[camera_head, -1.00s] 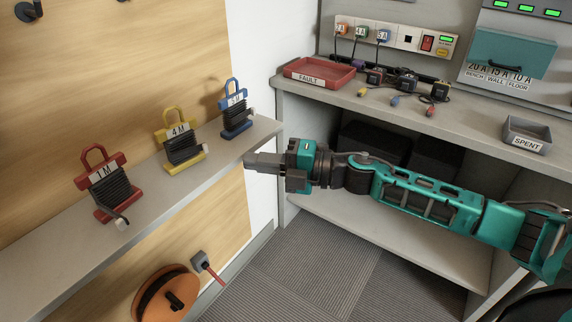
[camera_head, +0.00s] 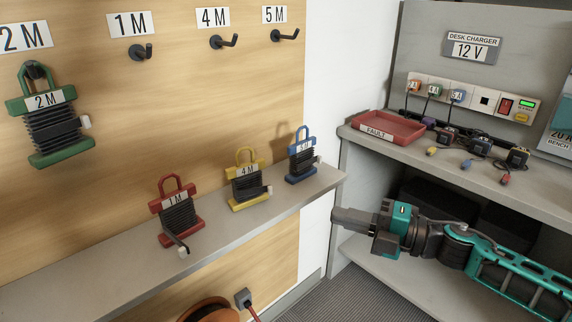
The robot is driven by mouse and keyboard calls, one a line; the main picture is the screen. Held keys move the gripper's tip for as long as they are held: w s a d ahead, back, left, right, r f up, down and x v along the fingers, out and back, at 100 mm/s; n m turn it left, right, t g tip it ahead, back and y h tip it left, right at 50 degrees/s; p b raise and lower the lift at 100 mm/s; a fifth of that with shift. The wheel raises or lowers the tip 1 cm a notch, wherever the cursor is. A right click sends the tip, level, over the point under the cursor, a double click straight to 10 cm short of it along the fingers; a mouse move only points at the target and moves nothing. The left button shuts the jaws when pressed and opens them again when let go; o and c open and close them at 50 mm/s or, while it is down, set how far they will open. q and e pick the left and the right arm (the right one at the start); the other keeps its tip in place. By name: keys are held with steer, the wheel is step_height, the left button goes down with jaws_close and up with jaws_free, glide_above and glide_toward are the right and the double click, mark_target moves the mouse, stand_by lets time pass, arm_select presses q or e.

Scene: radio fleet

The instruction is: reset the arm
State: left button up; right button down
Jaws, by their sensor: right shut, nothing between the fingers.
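My right arm reaches in from the right edge in the head view, teal and dark grey. Its gripper (camera_head: 352,218) points left, with the fingers together and nothing between them. The fingertips are close to the right end of the grey wall shelf (camera_head: 110,262). Whether they touch it I cannot tell. My left gripper is not in the picture.
Red 1 M (camera_head: 178,212), yellow 4 M (camera_head: 248,184) and blue 5 M (camera_head: 302,160) cable holders stand on the shelf. A green 2 M holder (camera_head: 50,125) hangs on the wall. A red FAULT tray (camera_head: 388,126) and several plugs lie on the grey counter.

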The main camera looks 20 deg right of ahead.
steer(key=s+a+f+m+h, duration=0.45)
steer(key=s+f+m, duration=0.25)
steer(key=f+m, duration=0.4)
steer(key=s+a+f+m+h, duration=0.4)
steer(key=s+f+m+h, duration=0.4)
steer(key=m, duration=0.6)
arm_select(q)
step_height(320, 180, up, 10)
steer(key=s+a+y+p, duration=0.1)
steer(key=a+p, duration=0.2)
steer(key=p, duration=1.1)
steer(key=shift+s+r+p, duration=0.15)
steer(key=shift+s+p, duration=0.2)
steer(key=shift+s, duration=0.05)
arm_select(e)
step_height(320, 180, up, 9)
steer(key=d, duration=0.2)
steer(key=shift+s+d+r+g+y, duration=0.15)
steer(key=shift+s+g+y, duration=0.2)
steer(key=shift+s+g, duration=0.1)
